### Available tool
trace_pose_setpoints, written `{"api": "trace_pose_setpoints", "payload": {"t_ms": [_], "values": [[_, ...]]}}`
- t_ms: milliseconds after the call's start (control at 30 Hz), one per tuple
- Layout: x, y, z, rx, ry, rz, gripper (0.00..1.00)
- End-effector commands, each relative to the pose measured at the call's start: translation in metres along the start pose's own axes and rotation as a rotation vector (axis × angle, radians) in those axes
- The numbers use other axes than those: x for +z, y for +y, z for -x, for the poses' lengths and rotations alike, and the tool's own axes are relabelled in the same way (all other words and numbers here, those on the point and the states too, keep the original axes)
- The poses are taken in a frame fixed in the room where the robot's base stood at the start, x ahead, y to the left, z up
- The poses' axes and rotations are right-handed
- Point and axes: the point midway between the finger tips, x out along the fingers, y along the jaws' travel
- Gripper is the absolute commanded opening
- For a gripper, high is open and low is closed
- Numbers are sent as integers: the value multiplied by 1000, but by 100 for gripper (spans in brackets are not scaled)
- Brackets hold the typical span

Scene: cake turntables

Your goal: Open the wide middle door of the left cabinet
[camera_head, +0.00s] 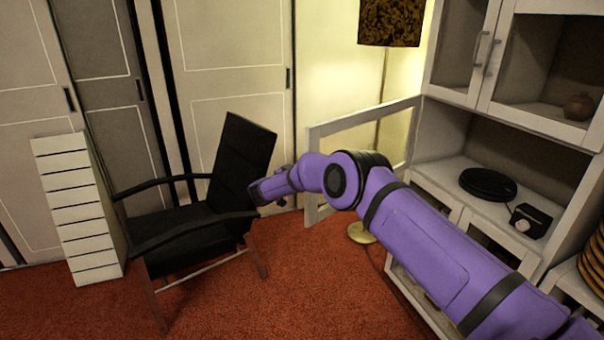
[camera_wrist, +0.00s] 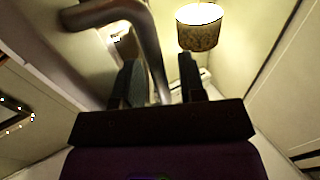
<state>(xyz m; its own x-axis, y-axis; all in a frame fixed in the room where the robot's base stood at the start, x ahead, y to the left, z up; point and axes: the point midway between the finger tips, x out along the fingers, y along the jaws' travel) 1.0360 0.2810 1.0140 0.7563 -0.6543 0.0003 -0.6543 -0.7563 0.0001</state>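The white cabinet (camera_head: 452,155) stands on the right in the head view. A wide white framed door (camera_head: 314,170) stands swung out from its middle level, roughly square to the cabinet front. My gripper (camera_head: 266,190) is just left of the door's free edge, partly hidden by my arm. In the wrist view, a bent metal handle (camera_wrist: 150,45) runs down between the two fingers of my gripper (camera_wrist: 160,80), closer to the left finger. The fingers are apart, with a gap beside the handle on the right. Whether they touch it is unclear.
A black armchair (camera_head: 205,215) stands close below and left of my gripper. A floor lamp (camera_head: 390,22) stands behind the open door. A white drawer unit (camera_head: 80,210) is at the left. A black round turntable (camera_head: 488,184) lies on the cabinet shelf. Red carpet (camera_head: 310,290) is clear in front.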

Motion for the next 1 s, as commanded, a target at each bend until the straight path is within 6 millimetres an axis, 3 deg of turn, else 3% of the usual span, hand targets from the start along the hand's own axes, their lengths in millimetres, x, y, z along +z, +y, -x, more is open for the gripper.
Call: {"api": "trace_pose_setpoints", "payload": {"t_ms": [233,700,1000], "values": [[0,-1,16,-3,-1,0,37],[0,-1,95,-1,0,1,37],[0,0,108,0,0,0,37]]}}
